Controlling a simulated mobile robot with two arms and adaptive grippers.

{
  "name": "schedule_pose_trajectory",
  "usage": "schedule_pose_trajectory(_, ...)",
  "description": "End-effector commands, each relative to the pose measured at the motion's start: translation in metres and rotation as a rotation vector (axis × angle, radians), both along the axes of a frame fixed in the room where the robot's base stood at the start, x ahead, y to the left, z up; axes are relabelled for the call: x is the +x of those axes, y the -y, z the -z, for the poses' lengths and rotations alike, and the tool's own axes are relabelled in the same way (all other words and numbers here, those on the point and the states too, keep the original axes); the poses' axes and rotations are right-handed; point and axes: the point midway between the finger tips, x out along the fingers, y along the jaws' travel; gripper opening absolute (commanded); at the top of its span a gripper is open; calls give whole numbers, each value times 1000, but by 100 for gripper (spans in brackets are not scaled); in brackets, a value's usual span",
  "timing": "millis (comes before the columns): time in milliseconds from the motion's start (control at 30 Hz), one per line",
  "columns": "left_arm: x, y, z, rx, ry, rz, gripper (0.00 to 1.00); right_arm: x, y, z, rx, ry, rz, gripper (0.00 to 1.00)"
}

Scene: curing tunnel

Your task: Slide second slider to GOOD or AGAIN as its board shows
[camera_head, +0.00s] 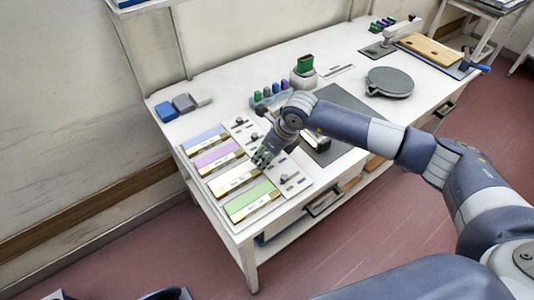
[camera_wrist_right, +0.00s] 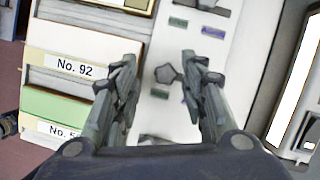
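A row of coloured boards lies at the table's left: blue (camera_head: 205,137), purple (camera_head: 217,155), cream (camera_head: 232,179) and green (camera_head: 250,201). A pale slider panel (camera_head: 291,181) runs along their right side. In the right wrist view the cream board (camera_wrist_right: 75,68) reads "No. 92", with the green board (camera_wrist_right: 65,105) below it. My right gripper (camera_head: 262,159) is low over the panel beside the cream board. Its fingers (camera_wrist_right: 162,85) are open, with a dark slider knob (camera_wrist_right: 167,73) showing between them; contact is not visible. Small green and purple labels flank the knob, too small to read. My left gripper is not in view.
Blue and grey blocks (camera_head: 184,104) lie at the table's back left. A dark mat (camera_head: 335,130), a green-topped device (camera_head: 304,72) and a round grey plate (camera_head: 390,82) stand to the right. My right arm crosses over the table's front edge.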

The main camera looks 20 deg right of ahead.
Motion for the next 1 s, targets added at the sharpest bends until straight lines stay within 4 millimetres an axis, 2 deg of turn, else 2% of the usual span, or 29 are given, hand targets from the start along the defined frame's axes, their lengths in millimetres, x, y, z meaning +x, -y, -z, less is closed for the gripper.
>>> schedule_pose_trajectory(133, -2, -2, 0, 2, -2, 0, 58, 0, 2, -4, -1, 2, 2, 40)
schedule_pose_trajectory(233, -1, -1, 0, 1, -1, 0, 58, -4, 5, -16, -1, 3, 0, 40)
schedule_pose_trajectory(500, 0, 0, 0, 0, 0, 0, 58, -21, 18, -69, -1, 5, 1, 40)
schedule_pose_trajectory(700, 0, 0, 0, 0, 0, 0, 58, -31, 24, -99, -1, 3, 0, 40)
schedule_pose_trajectory(1000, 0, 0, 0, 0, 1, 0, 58, -36, 27, -111, -2, 0, -1, 40)
